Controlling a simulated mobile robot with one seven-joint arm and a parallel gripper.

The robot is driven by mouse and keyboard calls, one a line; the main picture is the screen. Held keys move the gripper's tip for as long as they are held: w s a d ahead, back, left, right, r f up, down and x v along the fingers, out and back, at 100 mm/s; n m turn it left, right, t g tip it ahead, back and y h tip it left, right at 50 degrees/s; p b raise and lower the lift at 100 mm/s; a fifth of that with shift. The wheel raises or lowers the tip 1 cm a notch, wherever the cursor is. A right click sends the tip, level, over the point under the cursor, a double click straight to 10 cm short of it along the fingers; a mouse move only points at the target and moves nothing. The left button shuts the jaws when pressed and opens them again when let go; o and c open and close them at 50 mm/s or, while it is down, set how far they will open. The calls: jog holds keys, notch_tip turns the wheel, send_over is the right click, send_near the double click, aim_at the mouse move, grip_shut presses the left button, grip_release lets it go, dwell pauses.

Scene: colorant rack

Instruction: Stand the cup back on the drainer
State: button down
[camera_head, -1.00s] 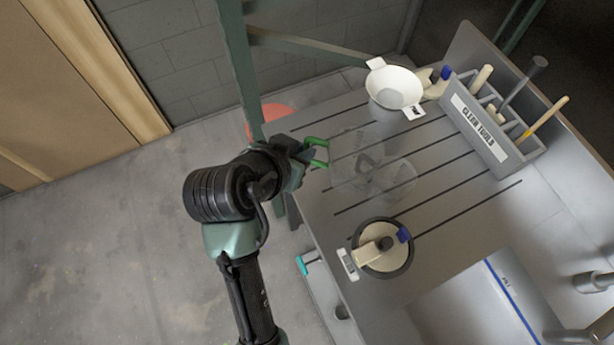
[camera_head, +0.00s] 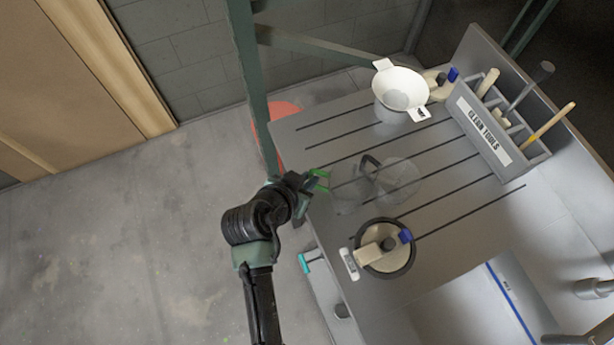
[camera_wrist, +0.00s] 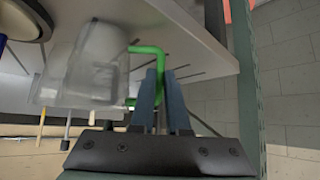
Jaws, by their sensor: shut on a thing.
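The clear cup (camera_head: 347,192) with a green handle is over the left part of the grooved grey drainer (camera_head: 330,140). My gripper (camera_head: 316,181) is at the drainer's left edge, shut on the green handle. In the wrist view, which is upside down, the fingers (camera_wrist: 161,98) close on the handle (camera_wrist: 146,50) and the see-through cup (camera_wrist: 90,65) is beside them. The cup leans a little there. I cannot tell whether its base touches the drainer. A second clear vessel (camera_head: 400,182) with a dark handle stands just right of the cup; their outlines nearly overlap.
A round lidded pot (camera_head: 386,262) sits in front on the drainer. A white strainer on a clear container (camera_head: 400,88) stands at the back. The "CLEAN TOOLS" rack (camera_head: 490,135) is at the right, the sink (camera_head: 470,305) in front. A green post (camera_head: 250,90) rises behind my gripper.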

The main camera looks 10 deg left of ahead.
jog(key=shift+f, duration=0.15)
jog(key=c, duration=0.9)
grip_release()
